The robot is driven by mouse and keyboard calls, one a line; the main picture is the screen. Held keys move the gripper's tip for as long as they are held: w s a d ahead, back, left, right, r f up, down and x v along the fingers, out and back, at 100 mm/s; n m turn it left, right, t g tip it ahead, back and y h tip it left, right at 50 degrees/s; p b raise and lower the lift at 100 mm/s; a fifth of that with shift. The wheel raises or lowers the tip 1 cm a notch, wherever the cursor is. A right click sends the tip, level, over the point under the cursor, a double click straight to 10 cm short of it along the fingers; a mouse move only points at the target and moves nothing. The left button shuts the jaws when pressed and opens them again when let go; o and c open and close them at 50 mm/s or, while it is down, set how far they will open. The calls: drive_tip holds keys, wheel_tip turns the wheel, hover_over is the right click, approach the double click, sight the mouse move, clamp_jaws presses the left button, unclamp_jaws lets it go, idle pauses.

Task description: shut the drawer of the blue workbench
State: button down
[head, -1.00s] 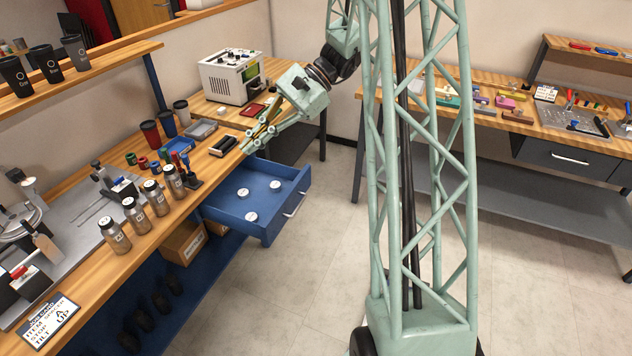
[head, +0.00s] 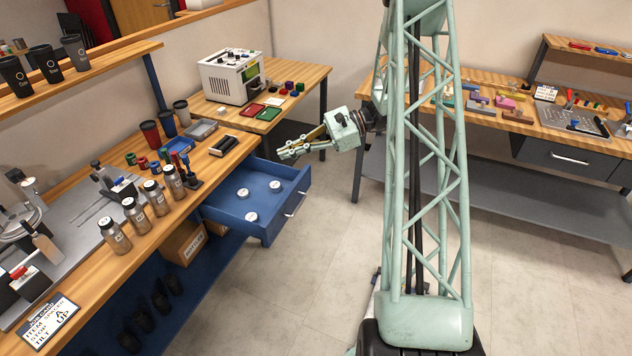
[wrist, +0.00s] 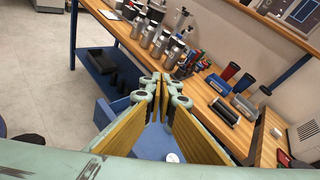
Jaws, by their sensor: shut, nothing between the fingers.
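The blue drawer (head: 240,222) of the blue workbench (head: 110,262) is pulled out, with three small white round things inside. Its light handle (head: 296,205) is on the front panel, facing right. My gripper (head: 284,154) is shut and empty, above and a little beyond the drawer's far front corner, pointing left toward the bench. In the wrist view the fingertips (wrist: 163,90) meet in front of the open drawer (wrist: 152,145), which is partly hidden behind them. One white round thing (wrist: 172,157) shows inside it. The handle is hidden in the wrist view.
A white machine (head: 231,77) stands on the wooden table behind. The floor (head: 315,240) right of the drawer is clear. A grey workbench (head: 570,158) stands at the right.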

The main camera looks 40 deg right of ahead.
sight(309, 178)
drive_tip(key=s+d+f+m+t+h, duration=0.2)
drive_tip(key=s+d+f+m+t, duration=0.1)
drive_tip(key=d+f, duration=0.9)
drive_tip(key=s+d+f+m+t+h, duration=0.3)
drive_tip(key=d+f+m+t, duration=0.3)
drive_tip(key=d+f, duration=0.5)
wheel_tip(309, 178, down, 4)
drive_tip(key=shift+s+d+r+m, duration=0.15)
drive_tip(key=shift+s+d+m, duration=0.25)
drive_tip(key=shift+s+m, duration=0.35)
drive_tip(key=shift+w, duration=0.1)
drive_tip(key=shift+b+x, duration=0.65)
drive_tip(key=shift+x, duration=6.3)
drive_tip(key=shift+w, duration=0.15)
